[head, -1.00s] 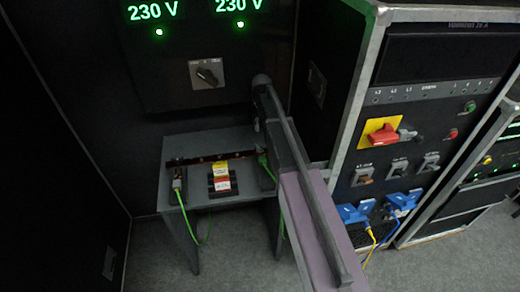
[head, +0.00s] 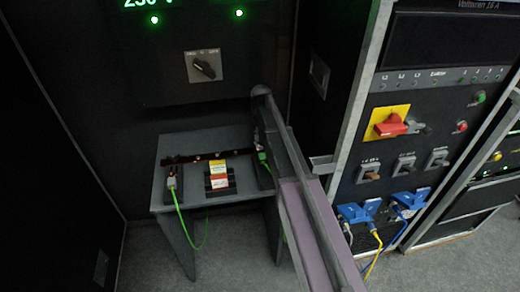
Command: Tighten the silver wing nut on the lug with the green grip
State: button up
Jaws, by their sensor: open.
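A dark copper-coloured bar (head: 190,158) runs along the back of a small grey table (head: 188,144), with several small studs or nuts on it. A green grip (head: 263,156) shows at the bar's right end, partly hidden by my arm. A pale grip (head: 171,183) with a green cable (head: 180,222) hangs at the left end. The wing nuts are too small to tell silver from other colours. My gripper cannot be made out; the arm hides that area.
A block with yellow and red labels (head: 217,181) sits mid-table. A panel with a rotary switch (head: 204,66) stands behind. At right, a rack has a red switch (head: 391,124) and blue connectors (head: 358,212) with cables.

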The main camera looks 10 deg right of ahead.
aim_at(258, 146)
jog(key=shift+f+b, duration=2.5)
jog(key=shift+f, duration=0.3)
grip_shut()
